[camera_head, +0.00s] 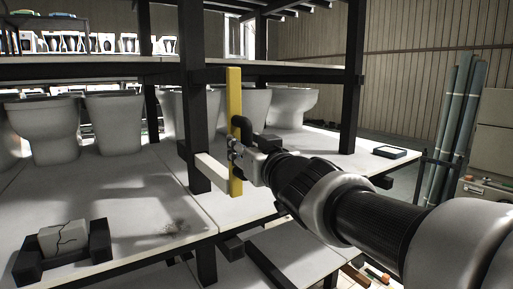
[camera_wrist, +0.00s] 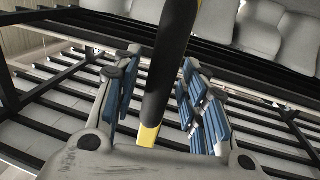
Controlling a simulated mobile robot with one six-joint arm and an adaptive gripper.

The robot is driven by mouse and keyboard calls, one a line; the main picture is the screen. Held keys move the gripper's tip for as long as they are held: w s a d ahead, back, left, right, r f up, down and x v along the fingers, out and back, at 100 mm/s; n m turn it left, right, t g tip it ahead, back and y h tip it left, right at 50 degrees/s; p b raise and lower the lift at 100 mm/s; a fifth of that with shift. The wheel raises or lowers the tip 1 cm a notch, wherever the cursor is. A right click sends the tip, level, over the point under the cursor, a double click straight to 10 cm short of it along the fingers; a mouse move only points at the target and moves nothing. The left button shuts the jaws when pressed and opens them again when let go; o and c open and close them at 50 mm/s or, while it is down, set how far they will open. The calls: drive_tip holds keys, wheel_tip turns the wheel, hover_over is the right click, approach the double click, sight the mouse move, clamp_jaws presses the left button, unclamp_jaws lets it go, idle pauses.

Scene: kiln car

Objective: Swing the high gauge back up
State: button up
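The high gauge appears to be the yellow upright bar (camera_head: 234,95) beside a dark post of the kiln car in the head view. A dark curved piece, which looks like its handle (camera_head: 243,126), stands out from its right side. A pale block-like arm (camera_head: 211,172) sits beside its lower part. My gripper (camera_head: 233,149) is right at the bar. In the wrist view a thick black bar with yellow edging (camera_wrist: 170,70) runs between the blue-padded fingers of my gripper (camera_wrist: 160,60). The fingers are spread, with gaps on both sides. Contact cannot be told.
White toilet bowls (camera_head: 42,128) stand on the car's deck, with more ware on the upper shelf. Dark posts (camera_head: 193,110) stand close to my gripper. A cracked pale block (camera_head: 63,239) sits in a black holder at lower left. Bluish-grey tubes (camera_head: 462,110) stand at right.

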clamp_jaws()
drive_tip(key=shift+w+d, duration=0.1)
idle(0.6)
drive_tip(key=w+d+r+n+y+p, duration=0.1)
drive_tip(key=w+d+r+n, duration=0.1)
drive_tip(key=w+d+n, duration=0.15)
drive_tip(key=w+d+r+n+y, duration=0.1)
drive_tip(key=w+d+r+n, duration=0.1)
drive_tip(key=d+n, duration=0.3)
drive_tip(key=w+d+r+n+y+p, duration=0.1)
drive_tip(key=d+r+n+p, duration=0.1)
drive_tip(key=r+n, duration=0.3)
drive_tip(key=w+d+r+n+y+p, duration=0.1)
drive_tip(key=w+d+r+n+p, duration=0.1)
drive_tip(key=r+n, duration=0.4)
drive_tip(key=shift+r+n+p, duration=0.15)
drive_tip(key=shift+n+p, duration=0.2)
drive_tip(key=shift+n, duration=0.1)
drive_tip(key=shift+a, duration=0.1)
drive_tip(key=shift+o, duration=0.3)
unclamp_jaws()
drive_tip(key=shift+s+r, duration=0.1)
drive_tip(key=shift+s, duration=0.1)
drive_tip(key=shift+o, duration=0.3)
